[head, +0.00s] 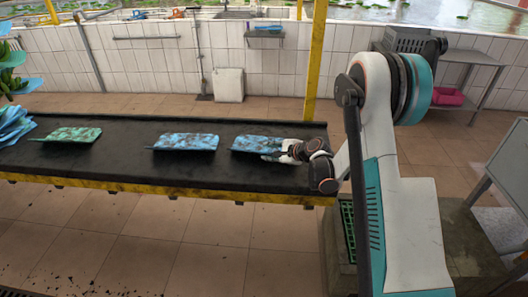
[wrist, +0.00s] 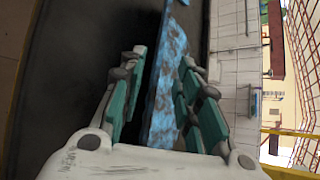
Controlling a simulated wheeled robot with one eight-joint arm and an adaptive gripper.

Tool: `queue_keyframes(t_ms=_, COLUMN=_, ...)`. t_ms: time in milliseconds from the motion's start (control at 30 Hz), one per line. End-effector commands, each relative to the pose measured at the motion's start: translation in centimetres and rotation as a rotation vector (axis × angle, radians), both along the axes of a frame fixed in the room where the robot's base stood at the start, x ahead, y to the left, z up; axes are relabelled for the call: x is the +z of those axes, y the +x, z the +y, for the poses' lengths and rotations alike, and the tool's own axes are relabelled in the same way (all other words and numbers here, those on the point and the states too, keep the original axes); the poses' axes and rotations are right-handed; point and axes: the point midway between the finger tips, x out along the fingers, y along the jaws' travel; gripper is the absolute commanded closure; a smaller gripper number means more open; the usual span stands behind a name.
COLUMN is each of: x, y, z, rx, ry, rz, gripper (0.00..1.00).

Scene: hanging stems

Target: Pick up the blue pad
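A mottled blue pad (head: 252,144) lies on the black conveyor belt at its right end. A second blue pad (head: 190,141) lies to its left. My gripper (head: 278,156) is at the right edge of the nearer pad, low over the belt. In the wrist view my gripper (wrist: 162,62) has its green-padded fingers apart, one on each side of the blue pad (wrist: 168,75). A dark gap shows between the left finger and the pad. Whether the right finger touches it I cannot tell.
A green pad (head: 70,135) lies further left on the belt (head: 120,165). A yellow post (head: 316,60) rises behind the belt's right end.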

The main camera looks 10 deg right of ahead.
Motion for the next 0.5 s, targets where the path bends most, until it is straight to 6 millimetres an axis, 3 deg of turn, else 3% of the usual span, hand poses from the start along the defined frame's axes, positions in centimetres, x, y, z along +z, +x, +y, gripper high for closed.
queue_keyframes(t_ms=267, x=-1.0, y=1.1, z=0.6, rx=0.0, ry=0.001, rz=0.0, gripper=0.69)
queue_keyframes(t_ms=500, x=-3.3, y=3.5, z=1.5, rx=0.001, ry=0.001, rz=0.0, gripper=0.69)
